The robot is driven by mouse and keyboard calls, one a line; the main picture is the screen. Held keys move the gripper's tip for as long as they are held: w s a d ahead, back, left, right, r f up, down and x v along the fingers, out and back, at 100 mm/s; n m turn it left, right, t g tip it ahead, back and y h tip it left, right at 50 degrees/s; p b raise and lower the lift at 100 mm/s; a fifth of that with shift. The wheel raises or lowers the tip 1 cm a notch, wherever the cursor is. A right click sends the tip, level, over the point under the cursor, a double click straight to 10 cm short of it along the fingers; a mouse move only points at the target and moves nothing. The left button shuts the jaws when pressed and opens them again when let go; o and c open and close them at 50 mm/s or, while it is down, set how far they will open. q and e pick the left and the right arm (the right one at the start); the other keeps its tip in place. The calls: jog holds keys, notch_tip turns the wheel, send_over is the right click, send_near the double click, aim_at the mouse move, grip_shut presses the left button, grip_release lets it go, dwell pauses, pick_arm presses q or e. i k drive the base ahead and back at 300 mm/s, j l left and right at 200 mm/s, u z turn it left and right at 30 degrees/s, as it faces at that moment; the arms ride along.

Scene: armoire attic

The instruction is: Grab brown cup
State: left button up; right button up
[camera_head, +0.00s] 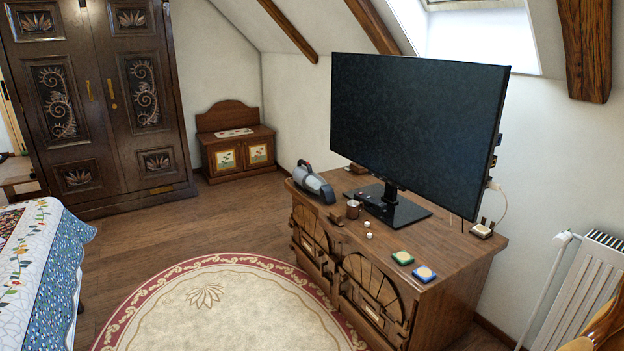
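The brown cup (353,209) stands upright on the wooden cabinet (455,262), near its front edge. It is small in the picture, and its inside cannot be made out. It stands just left of the dark base of the television (418,130). Neither of my grippers shows in the head view.
A grey handheld device (314,183) lies left of the cup. Two small white pieces, a green coaster (402,258) and a blue coaster (424,274) lie to its right. A round rug (225,305) covers open floor before the cabinet. A bed (45,265) stands left, a radiator (585,290) right.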

aim_at(352, 209)
jog(key=i+u, duration=0.2)
jog(key=i, duration=0.45)
jog(key=i+u, duration=0.25)
jog(key=i, duration=0.45)
jog(key=i+z, duration=0.25)
jog(key=i, duration=0.35)
jog(key=i+j+z, duration=0.2)
jog(key=i, duration=0.4)
jog(key=i+l+z, duration=0.1)
jog(key=i+z, duration=0.5)
jog(key=i, duration=0.15)
jog(key=u, duration=0.15)
